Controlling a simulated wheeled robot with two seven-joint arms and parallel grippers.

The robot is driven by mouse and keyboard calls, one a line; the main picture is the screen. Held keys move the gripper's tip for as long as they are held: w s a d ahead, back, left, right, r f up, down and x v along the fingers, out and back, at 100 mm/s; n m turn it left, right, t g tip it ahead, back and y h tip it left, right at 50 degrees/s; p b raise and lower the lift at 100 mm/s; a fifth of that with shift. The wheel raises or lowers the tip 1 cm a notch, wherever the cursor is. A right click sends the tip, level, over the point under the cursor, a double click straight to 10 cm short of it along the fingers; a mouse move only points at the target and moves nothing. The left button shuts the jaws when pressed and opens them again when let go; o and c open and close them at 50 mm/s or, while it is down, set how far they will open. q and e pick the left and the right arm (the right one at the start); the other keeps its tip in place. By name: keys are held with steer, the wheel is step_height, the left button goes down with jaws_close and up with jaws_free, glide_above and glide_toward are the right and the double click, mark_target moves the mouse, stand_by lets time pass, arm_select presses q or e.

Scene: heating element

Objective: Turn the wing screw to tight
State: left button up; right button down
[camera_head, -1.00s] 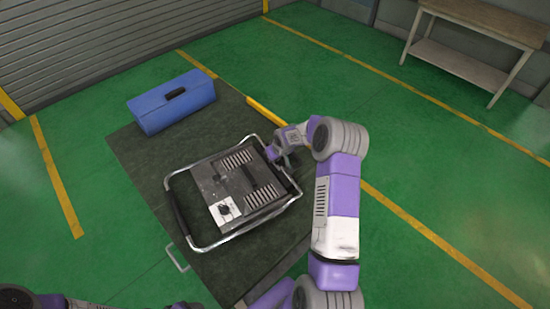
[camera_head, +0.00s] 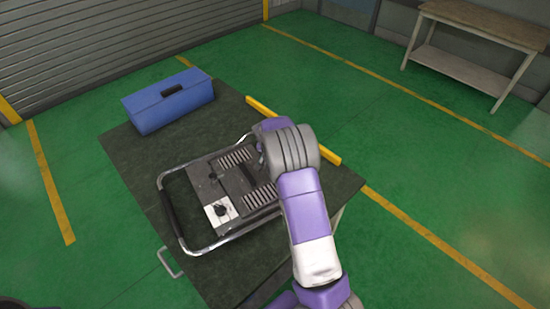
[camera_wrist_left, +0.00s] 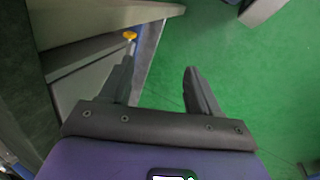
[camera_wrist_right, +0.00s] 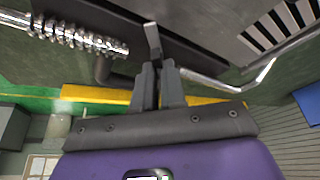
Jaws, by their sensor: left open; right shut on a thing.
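The heating unit (camera_head: 226,182), a dark box with slotted vents in a chrome tube frame, lies on the dark table top. My right arm covers its right end in the head view, hiding the right gripper there. In the right wrist view my right gripper (camera_wrist_right: 156,72) is shut on a small flat grey tab (camera_wrist_right: 152,40), which looks like a wing of the wing screw. The rest of the screw is hidden, so its tightness cannot be told. My left gripper (camera_wrist_left: 160,72) is open and empty, beside a table or cart edge, over green floor.
A blue toolbox (camera_head: 169,101) stands at the table's far left corner. In the right wrist view a coiled metal spring (camera_wrist_right: 85,38) and a chrome tube (camera_wrist_right: 215,84) lie close to the right gripper. A workbench (camera_head: 480,45) stands far off at the right.

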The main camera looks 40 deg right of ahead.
steer(key=m+g, duration=0.1)
steer(key=m, duration=0.2)
steer(key=shift+m+h, duration=0.3)
steer(key=m+g+p, duration=0.1)
steer(key=m+g, duration=0.1)
steer(key=m, duration=0.2)
steer(key=shift+m, duration=0.4)
steer(key=c, duration=1.2)
jaws_free()
steer(key=p+v, duration=0.1)
steer(key=v, duration=0.6)
steer(key=shift+r, duration=0.25)
